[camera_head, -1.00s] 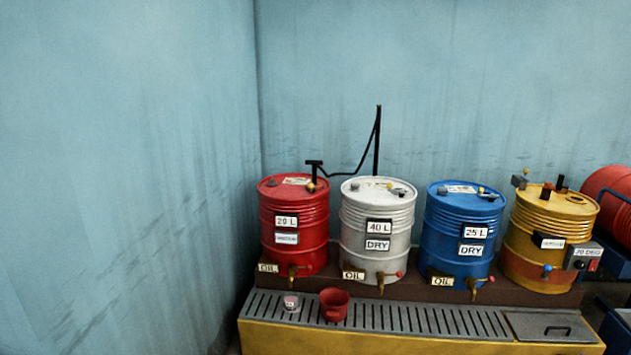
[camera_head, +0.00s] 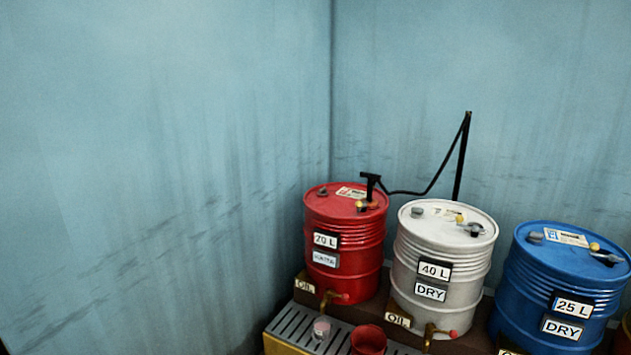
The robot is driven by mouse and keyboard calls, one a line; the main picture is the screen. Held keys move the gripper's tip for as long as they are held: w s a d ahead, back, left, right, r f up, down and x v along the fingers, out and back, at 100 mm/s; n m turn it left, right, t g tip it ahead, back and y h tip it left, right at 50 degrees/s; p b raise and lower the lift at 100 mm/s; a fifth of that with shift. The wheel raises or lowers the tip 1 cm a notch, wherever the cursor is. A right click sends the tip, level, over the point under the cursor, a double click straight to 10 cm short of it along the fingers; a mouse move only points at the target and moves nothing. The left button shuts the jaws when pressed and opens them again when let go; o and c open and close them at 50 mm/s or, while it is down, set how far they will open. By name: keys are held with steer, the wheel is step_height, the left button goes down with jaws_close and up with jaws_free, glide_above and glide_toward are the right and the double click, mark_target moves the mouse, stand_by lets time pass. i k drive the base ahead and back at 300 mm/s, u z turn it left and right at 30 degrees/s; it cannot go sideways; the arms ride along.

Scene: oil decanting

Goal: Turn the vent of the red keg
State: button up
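The red keg (camera_head: 345,245) stands upright at the left end of the row, near the corner of the blue walls. Its front carries a "20 L" label (camera_head: 325,239) and a second label below it. On its lid are a dark cap (camera_head: 322,191), a paper label (camera_head: 351,193), a black pump handle (camera_head: 371,184) and a small yellow piece (camera_head: 361,205), which may be the vent. The vent's exact setting is too small to tell. A brass tap (camera_head: 331,299) sits low on its front. My gripper is not in view.
A white keg (camera_head: 443,248) and a blue keg (camera_head: 562,285) stand to the right. A slatted drip tray (camera_head: 292,325) lies in front, holding a small cup (camera_head: 321,328) and a red bucket (camera_head: 368,341). A black hose arm (camera_head: 461,155) rises behind the white keg.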

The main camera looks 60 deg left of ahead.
mark_target(321, 192)
steer(key=u, duration=0.55)
steer(key=i, duration=1.4)
steer(key=u, duration=1.8)
steer(key=i, duration=0.65)
steer(key=u, duration=0.55)
